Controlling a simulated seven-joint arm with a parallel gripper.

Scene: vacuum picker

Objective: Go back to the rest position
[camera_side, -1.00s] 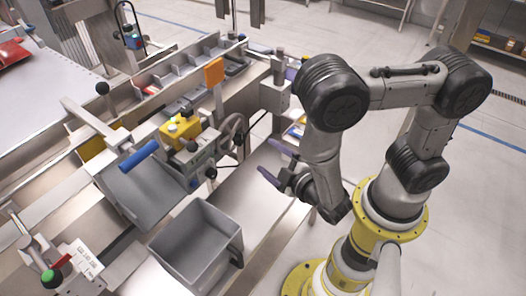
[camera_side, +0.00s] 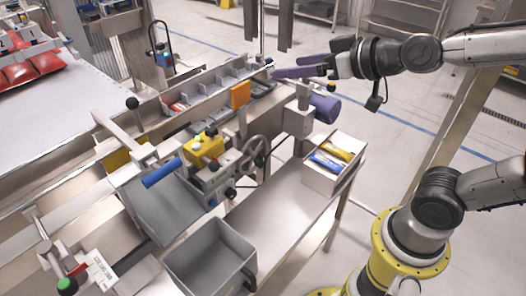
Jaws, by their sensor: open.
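My gripper (camera_side: 287,67) is at the upper middle of the side view, at the end of my arm, which reaches in from the right. Its two purple fingers point left and are apart, with nothing between them. It is above the far right end of the machine, near the end of the compartment row (camera_side: 205,92). My wrist is roughly level.
A grey bin (camera_side: 212,262) stands at the front of the machine. A white box (camera_side: 333,165) with blue and yellow items sits on the side shelf (camera_side: 290,205). A purple cylinder (camera_side: 325,107) and an orange plate (camera_side: 240,95) stick out. Open floor lies to the right.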

